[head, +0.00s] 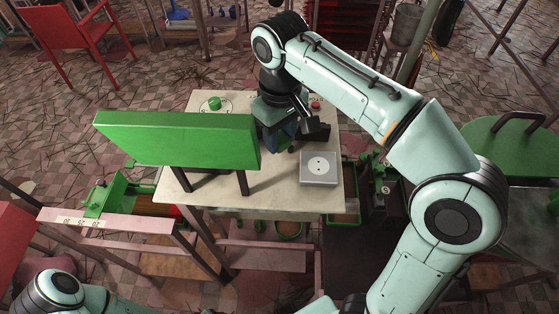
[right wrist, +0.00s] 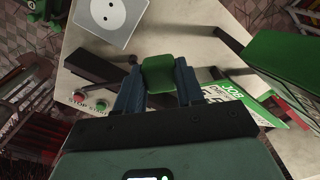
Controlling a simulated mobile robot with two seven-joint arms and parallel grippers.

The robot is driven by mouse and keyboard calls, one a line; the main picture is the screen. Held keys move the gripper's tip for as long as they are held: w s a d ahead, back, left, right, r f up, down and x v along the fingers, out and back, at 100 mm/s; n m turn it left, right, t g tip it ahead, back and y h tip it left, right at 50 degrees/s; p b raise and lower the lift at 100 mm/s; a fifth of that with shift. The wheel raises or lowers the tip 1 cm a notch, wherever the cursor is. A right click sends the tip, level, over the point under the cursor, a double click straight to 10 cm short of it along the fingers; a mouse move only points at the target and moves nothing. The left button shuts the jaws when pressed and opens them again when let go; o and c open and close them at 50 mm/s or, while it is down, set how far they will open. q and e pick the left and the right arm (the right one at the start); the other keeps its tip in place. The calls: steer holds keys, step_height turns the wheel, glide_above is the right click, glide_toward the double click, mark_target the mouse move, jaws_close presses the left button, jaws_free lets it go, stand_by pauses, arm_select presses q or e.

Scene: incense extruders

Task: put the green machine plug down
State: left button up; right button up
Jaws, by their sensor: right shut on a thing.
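My right gripper (head: 283,142) is over the cream tabletop, beyond the green panel and left of the socket box. In the right wrist view its blue fingers (right wrist: 158,88) are shut on the green machine plug (right wrist: 158,72), a small green block between the fingertips. I cannot tell whether the plug touches the tabletop. The grey socket box (head: 319,168) with a round white outlet sits on the table to the gripper's right; it also shows at the top of the right wrist view (right wrist: 112,14). My left gripper is not in view.
The cream table (head: 178,187) has some bare surface around the gripper. A green panel (head: 180,140) stands at its near left side. A green knob (head: 214,103) and a red button (head: 316,104) are at the far side. A green-and-white sign (right wrist: 235,88) shows in the wrist view.

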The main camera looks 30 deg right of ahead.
mark_target(279, 168)
steer(key=f, duration=0.3)
steer(key=shift+w+f, duration=0.2)
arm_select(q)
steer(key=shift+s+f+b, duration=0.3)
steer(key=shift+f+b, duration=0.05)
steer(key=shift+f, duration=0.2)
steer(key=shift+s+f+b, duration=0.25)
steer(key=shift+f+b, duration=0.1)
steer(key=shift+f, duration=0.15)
arm_select(e)
steer(key=shift+f, duration=2.05)
steer(key=shift+f, duration=0.1)
steer(key=shift+f, duration=0.55)
steer(key=o, duration=1.1)
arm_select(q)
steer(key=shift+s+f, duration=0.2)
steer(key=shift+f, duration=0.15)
arm_select(e)
steer(key=shift+o, duration=0.2)
steer(key=shift+r, duration=0.1)
